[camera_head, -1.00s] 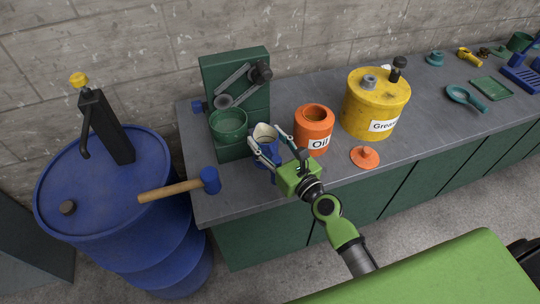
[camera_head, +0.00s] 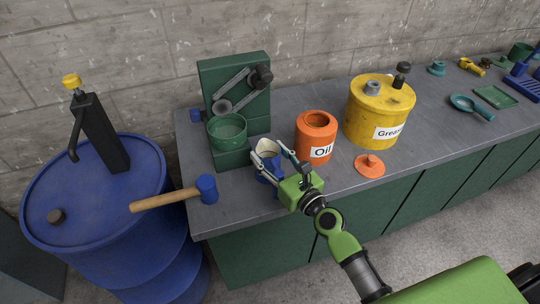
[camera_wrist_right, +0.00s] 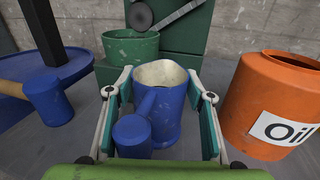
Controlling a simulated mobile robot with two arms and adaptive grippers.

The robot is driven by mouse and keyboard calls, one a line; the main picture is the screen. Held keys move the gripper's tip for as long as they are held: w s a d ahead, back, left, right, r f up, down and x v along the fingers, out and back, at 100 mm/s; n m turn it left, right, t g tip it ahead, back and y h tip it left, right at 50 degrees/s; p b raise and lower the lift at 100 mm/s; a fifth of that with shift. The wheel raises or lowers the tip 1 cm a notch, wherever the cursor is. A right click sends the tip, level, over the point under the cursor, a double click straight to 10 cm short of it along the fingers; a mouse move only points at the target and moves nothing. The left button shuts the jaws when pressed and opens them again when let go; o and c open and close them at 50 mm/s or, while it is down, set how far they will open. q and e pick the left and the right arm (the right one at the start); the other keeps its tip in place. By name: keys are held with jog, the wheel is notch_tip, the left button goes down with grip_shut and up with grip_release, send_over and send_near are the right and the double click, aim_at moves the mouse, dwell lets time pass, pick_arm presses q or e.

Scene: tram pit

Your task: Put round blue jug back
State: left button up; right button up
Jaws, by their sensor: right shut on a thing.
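The round blue jug (camera_head: 267,174) has a cream-white inside and stands upright between the fingers of my right gripper (camera_head: 270,153). In the right wrist view the jug (camera_wrist_right: 172,118) is in the middle, with a blue cylindrical part on its near side. The right gripper's fingers (camera_wrist_right: 160,92) lie along both sides of it, shut on it. The jug is at the bench's front part, between the green machine and the orange Oil can. I cannot tell whether its base touches the bench. My left gripper is not in view.
The green machine with its pot (camera_head: 227,133) stands left of the jug, the orange Oil can (camera_head: 316,140) right. An orange lid (camera_head: 369,165) and yellow Grease can (camera_head: 380,112) are farther right. A blue-headed mallet (camera_head: 206,188) sticks out at left near a blue barrel (camera_head: 95,200).

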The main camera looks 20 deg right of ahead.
jog(key=shift+f, duration=0.2)
jog(key=o, duration=1.4)
jog(key=shift+r, duration=0.1)
jog(key=shift+r, duration=0.2)
jog(key=b+v, duration=0.3)
jog(key=v, duration=0.8)
jog(key=shift+f, duration=0.2)
jog(key=shift+s+d+r, duration=0.1)
jog(key=shift+s+r, duration=0.05)
jog(key=shift+s, duration=0.35)
